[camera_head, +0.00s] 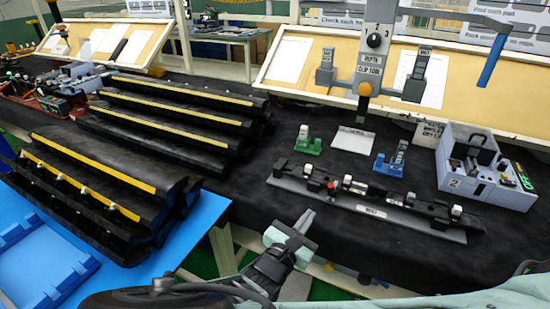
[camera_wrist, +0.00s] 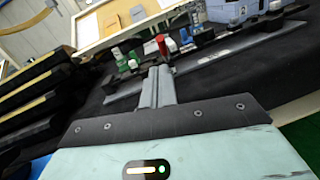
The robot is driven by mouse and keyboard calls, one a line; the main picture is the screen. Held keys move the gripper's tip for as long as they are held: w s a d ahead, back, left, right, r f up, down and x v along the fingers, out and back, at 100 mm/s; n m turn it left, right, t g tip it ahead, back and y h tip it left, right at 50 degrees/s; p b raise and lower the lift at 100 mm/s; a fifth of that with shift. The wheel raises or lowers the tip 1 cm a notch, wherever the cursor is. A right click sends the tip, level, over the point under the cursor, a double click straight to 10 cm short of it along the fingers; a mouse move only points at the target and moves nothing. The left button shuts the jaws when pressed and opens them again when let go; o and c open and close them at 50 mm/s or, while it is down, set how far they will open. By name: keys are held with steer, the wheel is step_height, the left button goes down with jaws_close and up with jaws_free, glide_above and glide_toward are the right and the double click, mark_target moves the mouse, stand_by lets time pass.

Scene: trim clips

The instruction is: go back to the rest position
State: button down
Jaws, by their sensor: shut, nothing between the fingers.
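My gripper (camera_head: 290,236) is in front of the table's near edge, low in the middle of the head view. Its grey fingers (camera_wrist: 158,86) show together in the wrist view, shut with nothing between them. The gripper is apart from the table's things. Beyond it on the black cloth lies a grey fixture bar (camera_head: 369,206) with several clips and a red knob. The bar also shows in the wrist view (camera_wrist: 215,58), beyond the fingertips.
Black trim strips with yellow lines (camera_head: 175,120) are stacked at left, more on a blue surface (camera_head: 209,208). A green block (camera_head: 308,146), a blue block (camera_head: 390,165) and a grey box (camera_head: 485,175) stand behind the bar. A clip tool (camera_head: 370,70) hangs above. Bare cloth (camera_head: 262,187) lies left of the bar.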

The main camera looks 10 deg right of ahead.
steer(key=s+d+m+g+y+b, duration=0.1)
steer(key=s+d+m+g+y, duration=0.15)
steer(key=s+m+g, duration=0.8)
steer(key=s+a+r+m+g+y+b, duration=0.1)
steer(key=s+a+r+m+y, duration=0.1)
steer(key=s+r+y, duration=0.3)
steer(key=s+a+r+m+g+y, duration=0.1)
steer(key=s+a+r+m+y, duration=0.2)
steer(key=r, duration=0.7)
steer(key=s+m+y, duration=0.2)
steer(key=y, duration=0.1)
steer(key=shift+a+r+b, duration=0.2)
steer(key=shift+a+b, duration=0.1)
steer(key=shift+b, duration=0.1)
